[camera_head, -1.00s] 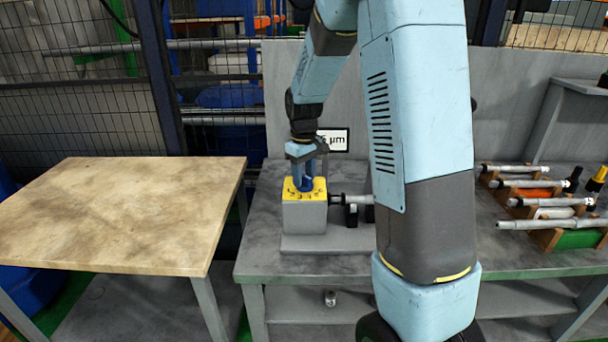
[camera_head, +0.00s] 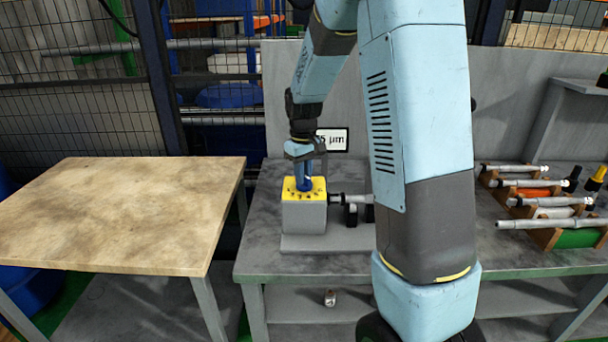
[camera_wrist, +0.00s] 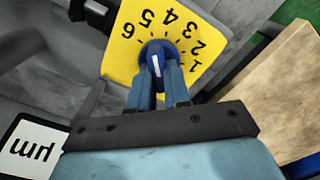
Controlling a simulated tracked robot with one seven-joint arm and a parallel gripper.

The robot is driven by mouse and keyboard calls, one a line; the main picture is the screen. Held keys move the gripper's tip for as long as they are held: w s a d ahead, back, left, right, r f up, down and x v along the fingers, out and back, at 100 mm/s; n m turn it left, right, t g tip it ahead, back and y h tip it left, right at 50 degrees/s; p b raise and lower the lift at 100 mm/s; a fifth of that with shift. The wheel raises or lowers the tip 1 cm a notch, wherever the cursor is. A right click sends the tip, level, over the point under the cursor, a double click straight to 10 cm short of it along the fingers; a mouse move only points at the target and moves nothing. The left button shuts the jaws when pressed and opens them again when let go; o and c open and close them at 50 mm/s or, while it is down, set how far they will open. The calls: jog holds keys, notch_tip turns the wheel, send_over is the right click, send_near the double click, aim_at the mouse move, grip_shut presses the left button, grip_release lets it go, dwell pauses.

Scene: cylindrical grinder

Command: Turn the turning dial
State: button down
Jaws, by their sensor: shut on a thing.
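The turning dial (camera_wrist: 158,52) is a round blue knob with a white pointer line. It sits on a yellow plate (camera_wrist: 122,50) numbered 1 to 6, on top of a grey box (camera_head: 304,216). My gripper (camera_wrist: 160,78) is shut on the dial from above, one blue finger on each side. In the wrist view the white line lies between the fingers. In the head view my gripper (camera_head: 304,172) stands over the box, and its fingers hide much of the dial.
A spindle (camera_head: 350,200) joins the box's right side. A sign ending in "5 µm" (camera_head: 333,139) stands behind. A rack of measuring tools (camera_head: 545,205) is at the right of the grey bench. A bare wooden table (camera_head: 120,210) is at the left.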

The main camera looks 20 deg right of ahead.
jog(key=shift+d+m, duration=0.15)
jog(key=shift+m, duration=2.25)
jog(key=c, duration=1.1)
grip_release()
notch_tip(320, 180, up, 14)
jog(key=shift+f, duration=0.2)
